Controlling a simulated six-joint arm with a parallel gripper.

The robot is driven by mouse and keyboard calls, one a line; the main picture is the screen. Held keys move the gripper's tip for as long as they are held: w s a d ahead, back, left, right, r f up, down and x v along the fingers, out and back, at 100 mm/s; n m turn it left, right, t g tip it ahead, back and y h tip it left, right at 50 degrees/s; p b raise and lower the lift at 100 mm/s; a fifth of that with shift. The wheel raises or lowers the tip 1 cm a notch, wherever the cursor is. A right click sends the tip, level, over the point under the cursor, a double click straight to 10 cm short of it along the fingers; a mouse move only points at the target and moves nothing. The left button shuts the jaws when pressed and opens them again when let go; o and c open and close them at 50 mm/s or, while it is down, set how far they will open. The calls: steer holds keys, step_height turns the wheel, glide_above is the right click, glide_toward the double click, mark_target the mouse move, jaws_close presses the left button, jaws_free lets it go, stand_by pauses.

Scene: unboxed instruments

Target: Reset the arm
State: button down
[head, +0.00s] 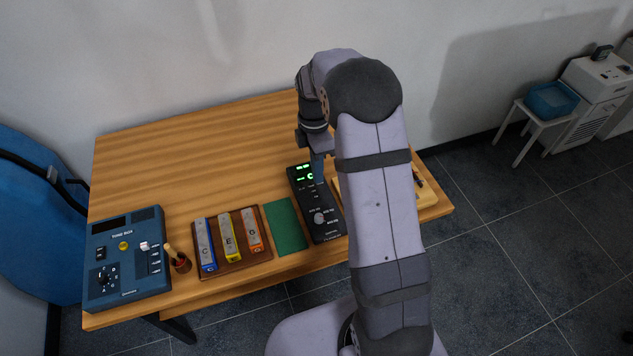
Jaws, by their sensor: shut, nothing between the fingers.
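My gripper (317,172) points down over the back part of a black tuner-like device (328,222). Its fingers are shut with nothing visible between them. The device has a lit green display and a round knob. I cannot tell whether the fingertips touch it. My arm hides part of the table's right side.
A light wooden board (428,197) is partly hidden. The table's back left is clear.

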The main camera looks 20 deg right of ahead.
steer(key=shift+s+r+b, duration=0.15)
steer(key=shift+r+b, duration=0.05)
steer(key=shift+r, duration=0.9)
steer(key=shift+s+r+b, duration=0.15)
steer(key=shift+r+b, duration=0.05)
steer(key=shift+r, duration=0.85)
steer(key=s+a+f+m, duration=0.1)
steer(key=s+f+m, duration=0.4)
steer(key=m, duration=0.4)
steer(key=s+a+f+m, duration=0.1)
steer(key=s+f+m, duration=0.1)
steer(key=s+m, duration=0.55)
steer(key=s+a+r, duration=0.1)
steer(key=s+r, duration=0.1)
steer(key=s, duration=0.2)
steer(key=s+a+r+m+t, duration=0.1)
steer(key=s+a+r, duration=0.1)
steer(key=s+r, duration=0.1)
steer(key=shift+s+a+r, duration=0.3)
steer(key=shift+s, duration=0.5)
